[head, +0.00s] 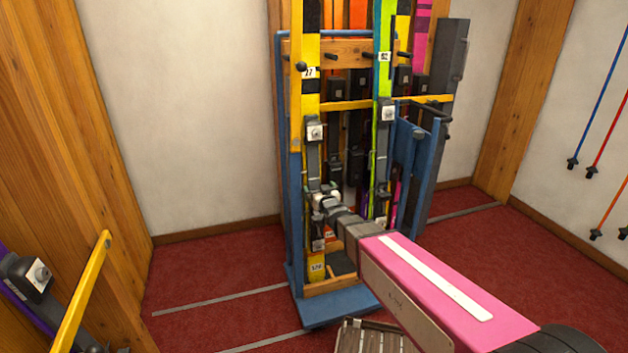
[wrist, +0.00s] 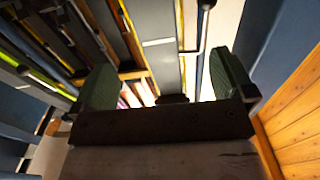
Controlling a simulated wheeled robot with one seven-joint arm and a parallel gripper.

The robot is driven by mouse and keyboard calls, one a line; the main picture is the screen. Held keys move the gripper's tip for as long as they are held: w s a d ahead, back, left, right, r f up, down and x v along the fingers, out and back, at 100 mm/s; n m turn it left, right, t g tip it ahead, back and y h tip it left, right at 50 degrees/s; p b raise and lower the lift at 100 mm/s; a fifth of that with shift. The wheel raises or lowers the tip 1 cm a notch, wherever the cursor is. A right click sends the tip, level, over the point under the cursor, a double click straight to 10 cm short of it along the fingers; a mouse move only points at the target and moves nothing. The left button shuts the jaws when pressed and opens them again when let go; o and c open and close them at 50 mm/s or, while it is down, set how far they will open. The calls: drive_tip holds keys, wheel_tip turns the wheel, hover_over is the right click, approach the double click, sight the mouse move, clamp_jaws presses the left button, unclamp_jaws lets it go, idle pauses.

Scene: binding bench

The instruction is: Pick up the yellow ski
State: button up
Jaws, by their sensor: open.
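A yellow ski (head: 312,50) with dark patches and a white number label stands upright at the front left of the blue ski rack (head: 295,215). Its binding (head: 315,132) is dark grey with a pale square plate. My gripper (head: 325,198) is in front of this ski, at its lower binding, and hides part of it. In the wrist view my gripper (wrist: 163,82) is open, with two green-padded fingers apart. A long grey strip with a thin yellow edge (wrist: 160,45) shows beyond and between the fingers; I cannot tell whether they touch it.
A lime-green ski (head: 383,70) stands to the right in the rack. Several other skis stand behind. A yellow bar (head: 345,105) crosses the rack. A slatted wooden item (head: 365,338) is on the floor in front. Red carpet is clear at left.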

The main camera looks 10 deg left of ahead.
sight(314, 181)
drive_tip(key=x, duration=0.9)
drive_tip(key=shift+w+f, duration=0.1)
drive_tip(key=shift+w, duration=0.25)
drive_tip(key=shift+d, duration=0.1)
drive_tip(key=c, duration=1.8)
drive_tip(key=shift+o, duration=0.2)
wheel_tip(314, 181, up, 18)
drive_tip(key=shift+s, duration=0.1)
